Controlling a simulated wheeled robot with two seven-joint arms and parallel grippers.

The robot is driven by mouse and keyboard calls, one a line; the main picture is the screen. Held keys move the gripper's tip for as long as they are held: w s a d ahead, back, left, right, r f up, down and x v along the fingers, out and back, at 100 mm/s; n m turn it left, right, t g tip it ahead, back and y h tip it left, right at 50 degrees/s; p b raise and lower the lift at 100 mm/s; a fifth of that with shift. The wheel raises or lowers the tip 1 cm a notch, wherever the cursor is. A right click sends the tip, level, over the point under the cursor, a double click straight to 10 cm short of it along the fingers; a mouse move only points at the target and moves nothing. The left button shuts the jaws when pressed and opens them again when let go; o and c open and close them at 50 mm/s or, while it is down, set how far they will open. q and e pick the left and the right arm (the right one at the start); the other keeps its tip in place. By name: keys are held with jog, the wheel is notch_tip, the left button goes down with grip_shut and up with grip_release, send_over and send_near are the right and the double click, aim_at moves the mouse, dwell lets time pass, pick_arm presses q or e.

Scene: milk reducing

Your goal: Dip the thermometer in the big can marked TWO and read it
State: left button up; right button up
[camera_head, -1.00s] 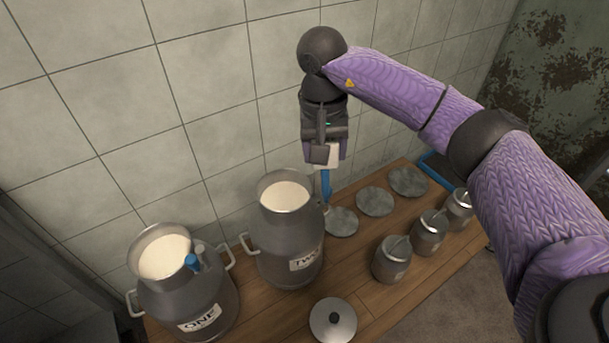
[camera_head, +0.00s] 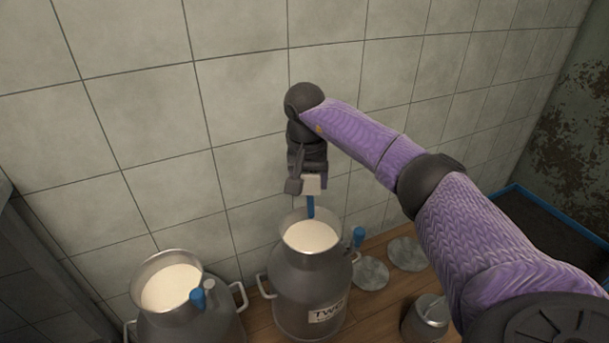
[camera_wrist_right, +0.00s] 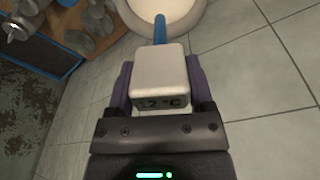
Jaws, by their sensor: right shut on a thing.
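The big can marked TWO (camera_head: 305,282) stands open on a wooden bench, with white milk (camera_head: 311,236) inside. My right gripper (camera_head: 308,186) is above its far rim, shut on the thermometer (camera_head: 314,185). The thermometer has a white body and a blue stem pointing down. It also shows in the right wrist view (camera_wrist_right: 160,72), its small display only partly legible, ending in "2 °C". The stem's lower end is at the can's mouth by the far rim; I cannot tell whether it touches the milk. My left gripper is out of view.
An open milk can (camera_head: 185,325) stands left of can TWO, with a blue-tipped handle (camera_head: 197,298) at its rim. A blue-topped thing (camera_head: 358,237) is just right of can TWO. Round grey discs (camera_head: 407,253) and a small can (camera_head: 428,316) are further right. A tiled wall is close behind.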

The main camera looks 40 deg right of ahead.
aim_at(309, 211)
notch_tip(309, 211, down, 9)
jog(key=b, duration=0.4)
jog(key=shift+r, duration=0.2)
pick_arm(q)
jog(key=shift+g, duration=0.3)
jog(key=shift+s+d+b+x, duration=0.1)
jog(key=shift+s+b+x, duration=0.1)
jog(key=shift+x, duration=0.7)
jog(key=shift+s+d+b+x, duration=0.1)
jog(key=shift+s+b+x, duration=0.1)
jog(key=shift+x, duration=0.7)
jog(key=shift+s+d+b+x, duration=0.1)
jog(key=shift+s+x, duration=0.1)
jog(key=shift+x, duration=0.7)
pick_arm(e)
jog(key=shift+f, duration=0.8)
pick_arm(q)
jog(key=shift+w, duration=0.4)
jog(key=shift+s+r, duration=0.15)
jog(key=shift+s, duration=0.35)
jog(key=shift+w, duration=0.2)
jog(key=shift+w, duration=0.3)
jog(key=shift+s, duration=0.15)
pick_arm(e)
jog(key=shift+r, duration=0.15)
